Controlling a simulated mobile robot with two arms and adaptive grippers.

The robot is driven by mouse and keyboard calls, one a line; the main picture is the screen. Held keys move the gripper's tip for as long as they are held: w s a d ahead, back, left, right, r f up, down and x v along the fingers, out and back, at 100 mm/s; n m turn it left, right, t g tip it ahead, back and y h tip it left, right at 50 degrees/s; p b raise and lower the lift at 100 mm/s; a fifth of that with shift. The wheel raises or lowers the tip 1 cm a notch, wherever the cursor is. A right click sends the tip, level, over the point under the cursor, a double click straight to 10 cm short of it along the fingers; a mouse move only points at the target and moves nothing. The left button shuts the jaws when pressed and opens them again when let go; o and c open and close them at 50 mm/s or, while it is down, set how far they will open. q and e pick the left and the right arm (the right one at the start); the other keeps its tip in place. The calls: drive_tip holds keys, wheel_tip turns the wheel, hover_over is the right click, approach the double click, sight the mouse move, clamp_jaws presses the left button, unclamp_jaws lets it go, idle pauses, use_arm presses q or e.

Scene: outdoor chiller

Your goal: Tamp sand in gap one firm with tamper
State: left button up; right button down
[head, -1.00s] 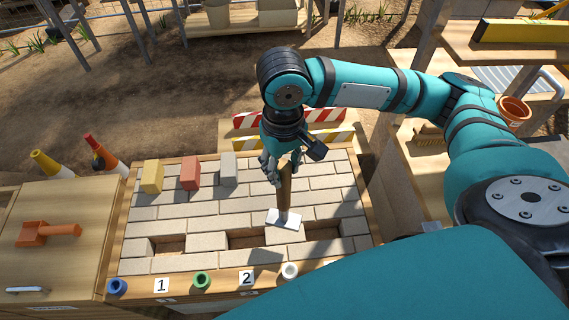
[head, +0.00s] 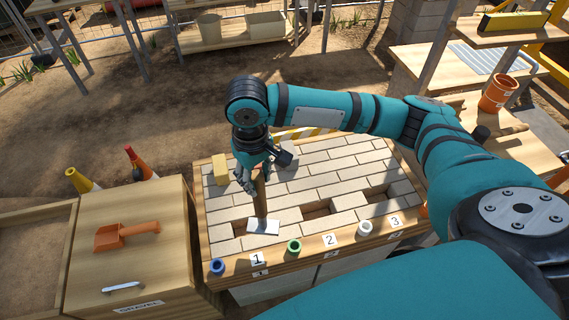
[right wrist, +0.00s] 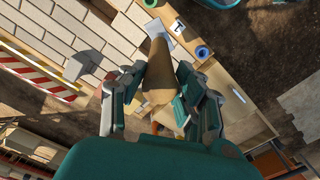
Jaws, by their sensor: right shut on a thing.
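My right gripper (head: 252,180) is shut on the wooden handle (head: 260,200) of the tamper, which points down and leans slightly. I cannot tell whether the plate touches the surface. The right wrist view shows the handle (right wrist: 158,72) between the fingers and the plate (right wrist: 164,31) beside label 1 (right wrist: 180,25). My left gripper is not in view.
Two open gaps show right of the plate, one (head: 316,211) behind label 2 and one (head: 377,193) behind label 3. Blue (head: 217,267), green (head: 294,246) and white (head: 365,228) rings line the front edge. An orange scoop (head: 124,236) lies on the gravel box (head: 150,262).

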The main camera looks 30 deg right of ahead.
use_arm(q)
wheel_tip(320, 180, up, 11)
drive_tip(key=p, duration=0.8)
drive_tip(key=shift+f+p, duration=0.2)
drive_tip(key=shift+p, duration=0.1)
use_arm(e)
drive_tip(key=w+a+f+n, duration=0.1)
drive_tip(key=w+n, duration=0.3)
drive_tip(key=w, duration=0.4)
drive_tip(key=shift+a+f, duration=0.4)
drive_tip(key=shift+f, duration=0.2)
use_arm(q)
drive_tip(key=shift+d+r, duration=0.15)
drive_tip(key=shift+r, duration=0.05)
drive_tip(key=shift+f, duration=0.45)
use_arm(e)
wheel_tip(320, 180, down, 4)
use_arm(q)
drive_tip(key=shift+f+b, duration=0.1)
drive_tip(key=shift+b, duration=0.2)
use_arm(e)
drive_tip(key=shift+f, duration=0.1)
